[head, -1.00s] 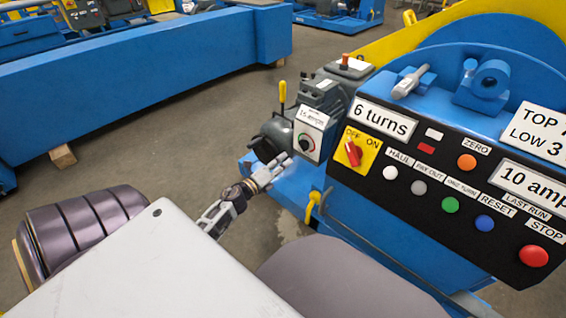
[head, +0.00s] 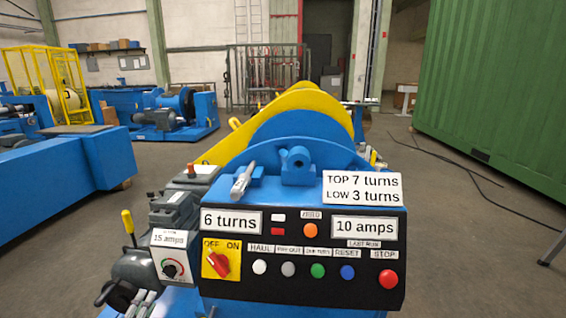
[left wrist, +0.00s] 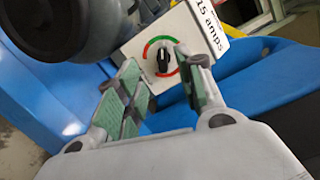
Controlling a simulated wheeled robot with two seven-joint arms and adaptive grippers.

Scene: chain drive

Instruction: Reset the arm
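My left gripper (head: 146,298) is at the bottom left of the head view, just below the grey box with the 15 amps label (head: 170,239). In the left wrist view its two padded fingers (left wrist: 160,68) stand apart with nothing between them. Beyond them is the black dial (left wrist: 163,58) with its red and green ring; I cannot tell the exact gap. The dial also shows in the head view (head: 172,268). My right gripper is in neither view.
The black control panel (head: 300,294) carries a red OFF/ON switch (head: 220,262), several buttons and signs reading 6 turns and 10 amps. A yellow-knobbed lever (head: 128,222) rises left of the dial box. Open floor (head: 450,240) lies at the right.

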